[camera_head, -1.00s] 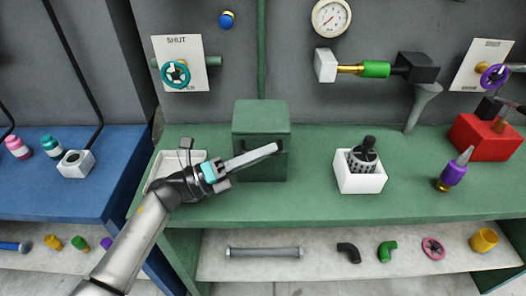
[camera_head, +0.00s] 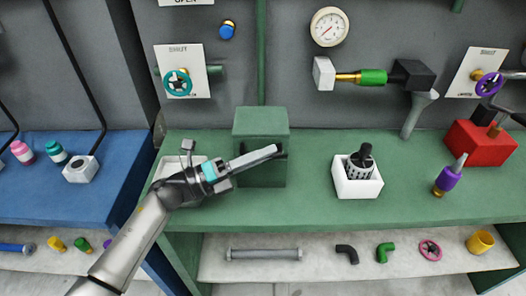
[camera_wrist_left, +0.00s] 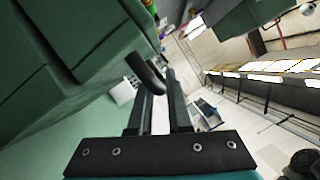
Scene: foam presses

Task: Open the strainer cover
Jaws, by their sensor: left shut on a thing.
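A green box-shaped strainer housing (camera_head: 262,122) stands on the green bench and also fills the upper left of the left wrist view (camera_wrist_left: 85,30). A dark curved handle (camera_wrist_left: 146,70) sticks out from its front. My left gripper (camera_head: 274,151) reaches the front of the housing from the left. In the left wrist view, its two fingers (camera_wrist_left: 158,92) are shut on this handle. The cover looks closed in the head view. The fingers hide part of the front face. My right gripper is not in view.
A white tray (camera_head: 345,188) holding a dark perforated basket (camera_head: 361,165) stands right of the housing. A pale tray (camera_head: 160,177) lies behind my left wrist. Bare bench lies between housing and basket tray.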

